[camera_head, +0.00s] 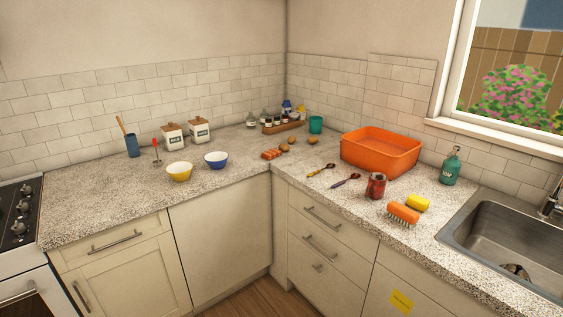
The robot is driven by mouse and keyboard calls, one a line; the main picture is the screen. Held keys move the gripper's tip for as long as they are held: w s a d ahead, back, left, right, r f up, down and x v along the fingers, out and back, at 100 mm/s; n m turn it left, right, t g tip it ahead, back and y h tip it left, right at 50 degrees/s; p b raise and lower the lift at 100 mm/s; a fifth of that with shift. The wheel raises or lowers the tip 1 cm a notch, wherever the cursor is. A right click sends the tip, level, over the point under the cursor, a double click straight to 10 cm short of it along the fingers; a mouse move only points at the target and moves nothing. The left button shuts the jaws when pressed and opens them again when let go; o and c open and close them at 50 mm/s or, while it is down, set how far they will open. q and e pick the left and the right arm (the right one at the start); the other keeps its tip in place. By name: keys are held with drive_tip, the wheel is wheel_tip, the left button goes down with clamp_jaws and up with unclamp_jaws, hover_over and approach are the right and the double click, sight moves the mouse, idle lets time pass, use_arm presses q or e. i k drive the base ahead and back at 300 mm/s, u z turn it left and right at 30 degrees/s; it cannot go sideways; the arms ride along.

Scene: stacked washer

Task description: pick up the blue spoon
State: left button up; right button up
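Two spoons lie on the right counter, between the front edge and the orange tub. The one nearer the front, with a dark bluish-purple handle, looks like the blue spoon (346,181). Its bowl end points right and back, towards the tub. The other spoon (321,170) has a yellowish handle and a dark bowl, and lies a little behind and left of it, apart from it. Neither of my grippers is in view, and nothing touches the spoons.
A red jar (376,186) stands just right of the blue spoon. The orange tub (381,153) is behind. An orange brush (403,213) and yellow sponge (418,203) lie further right, before the sink (500,235).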

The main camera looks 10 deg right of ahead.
sight(355, 175)
drive_tip(key=i, duration=2)
drive_tip(key=z, duration=0.35)
